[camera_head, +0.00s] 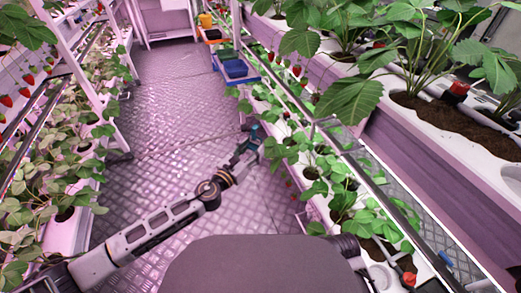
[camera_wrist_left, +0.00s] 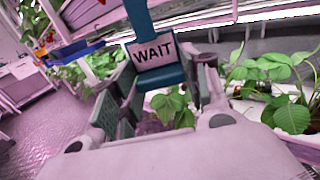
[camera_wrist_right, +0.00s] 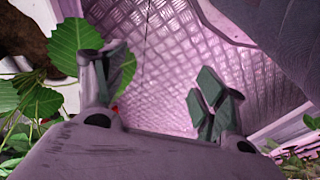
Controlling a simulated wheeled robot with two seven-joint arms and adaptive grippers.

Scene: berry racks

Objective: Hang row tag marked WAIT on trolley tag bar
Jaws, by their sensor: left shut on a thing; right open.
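The row tag marked WAIT (camera_wrist_left: 152,52) is a teal piece with a pale label in black letters. It sits between the fingers of my left gripper (camera_wrist_left: 165,82), which is shut on it, label facing the wrist camera. In the head view my left gripper (camera_head: 248,143) is over the aisle, beside the right-hand plants, with a bit of the teal tag (camera_head: 254,130) showing. The trolley appears to be the unit with blue trays (camera_head: 236,70) farther up the aisle; I cannot make out its tag bar. My right gripper (camera_wrist_right: 157,88) is open and empty, a green leaf behind its left finger.
Strawberry plants in white gutters (camera_head: 325,205) line the right side, with a metal rail alongside. A pink rack (camera_head: 105,95) with plants stands left. The diamond-plate floor (camera_head: 170,110) between is clear.

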